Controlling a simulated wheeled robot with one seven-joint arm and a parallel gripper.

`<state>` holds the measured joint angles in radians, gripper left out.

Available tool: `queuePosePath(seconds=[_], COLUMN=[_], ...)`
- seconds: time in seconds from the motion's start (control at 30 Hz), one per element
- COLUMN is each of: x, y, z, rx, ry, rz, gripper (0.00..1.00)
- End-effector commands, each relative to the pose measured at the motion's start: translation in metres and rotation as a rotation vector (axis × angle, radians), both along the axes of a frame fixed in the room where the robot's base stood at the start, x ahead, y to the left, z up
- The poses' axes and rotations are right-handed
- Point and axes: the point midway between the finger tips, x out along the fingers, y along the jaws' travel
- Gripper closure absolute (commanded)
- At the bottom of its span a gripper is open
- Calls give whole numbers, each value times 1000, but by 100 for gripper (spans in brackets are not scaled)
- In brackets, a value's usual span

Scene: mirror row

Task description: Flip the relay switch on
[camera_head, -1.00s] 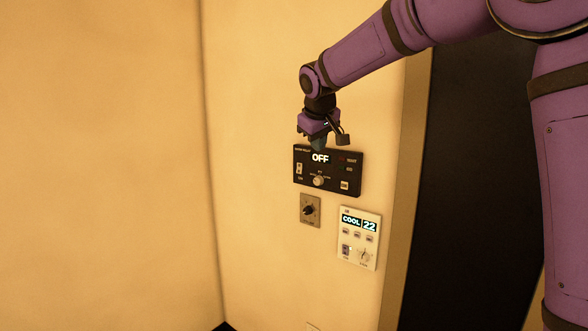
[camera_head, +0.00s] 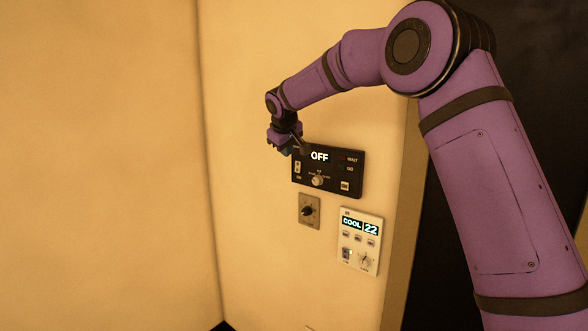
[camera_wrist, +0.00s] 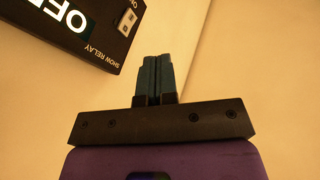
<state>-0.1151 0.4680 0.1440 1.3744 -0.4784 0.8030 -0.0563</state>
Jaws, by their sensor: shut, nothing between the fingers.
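The relay panel (camera_head: 330,186) is a black box on the wall with a lit display reading OFF. It also shows upside down in the wrist view (camera_wrist: 92,48), lettered SHOW RELAY. Its small white rocker switch (camera_head: 297,167) is at the panel's left side; the wrist view shows the switch (camera_wrist: 127,22) at the top. My gripper (camera_head: 288,150) is at the panel's upper left corner, above and left of the switch. In the wrist view its two dark fingers (camera_wrist: 153,62) are together and empty, beside the panel, apart from the switch.
The panel also has a round knob (camera_head: 317,181) and a pale button (camera_head: 345,186). Below it are a grey dial plate (camera_head: 309,211) and a white thermostat (camera_head: 359,257) reading COOL 22. Bare wall (camera_head: 245,200) lies left of the panel, and a dark doorway is at right.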

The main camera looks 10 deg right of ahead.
Motion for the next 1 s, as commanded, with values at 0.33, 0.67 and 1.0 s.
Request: queuePosePath(seconds=[0.33, 0.67, 1.0], x=[20, 54, 76], y=[-6, -15, -44], z=[-30, -81, -86], rx=[0, 1, 1], ry=[2, 2, 0], rz=[0, -1, -1], gripper=[100, 100, 100])
